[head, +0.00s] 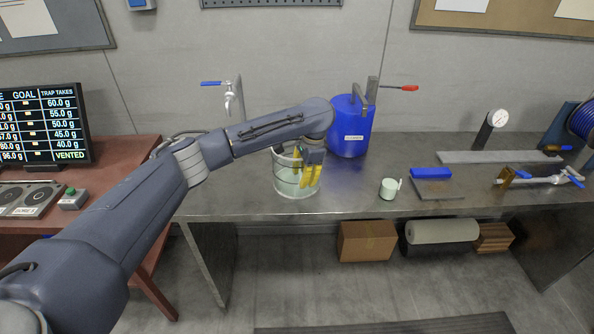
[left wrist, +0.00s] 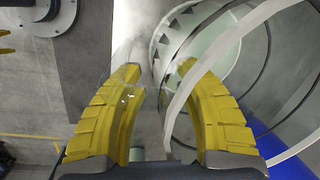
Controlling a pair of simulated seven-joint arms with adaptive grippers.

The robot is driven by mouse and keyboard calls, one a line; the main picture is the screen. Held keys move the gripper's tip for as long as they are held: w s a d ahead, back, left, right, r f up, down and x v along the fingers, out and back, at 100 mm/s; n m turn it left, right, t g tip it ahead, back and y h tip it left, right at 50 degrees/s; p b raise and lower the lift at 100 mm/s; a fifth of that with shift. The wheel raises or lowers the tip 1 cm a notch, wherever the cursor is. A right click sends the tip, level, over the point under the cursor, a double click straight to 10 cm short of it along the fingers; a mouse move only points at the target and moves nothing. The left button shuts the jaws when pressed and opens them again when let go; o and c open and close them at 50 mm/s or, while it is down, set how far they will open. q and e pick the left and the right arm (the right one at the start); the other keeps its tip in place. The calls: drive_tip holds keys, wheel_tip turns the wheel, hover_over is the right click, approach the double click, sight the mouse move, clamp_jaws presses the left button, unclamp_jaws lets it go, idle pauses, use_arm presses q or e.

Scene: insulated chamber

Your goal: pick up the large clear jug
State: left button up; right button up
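The large clear jug (head: 284,186) stands on the metal bench, with pale liquid or a pale base low in it. My left gripper (head: 311,174) is at the jug's right side, its yellow fingers pointing down and overlapping the jug in the head view. In the left wrist view, the left gripper (left wrist: 158,88) is open with a clear gap between its fingers. The jug's pale rim (left wrist: 178,105) passes between them; the right finger appears inside the rim and the left finger outside. I cannot tell whether either finger touches the wall. My right gripper is not in view.
A blue container (head: 350,128) stands close behind and right of the jug. A tap (head: 229,98) is on the wall behind. The bench's front edge is near the jug.

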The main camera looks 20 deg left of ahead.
use_arm(q)
drive_tip(key=shift+f, duration=0.25)
drive_tip(key=shift+c, duration=0.2)
clamp_jaws()
idle(0.3)
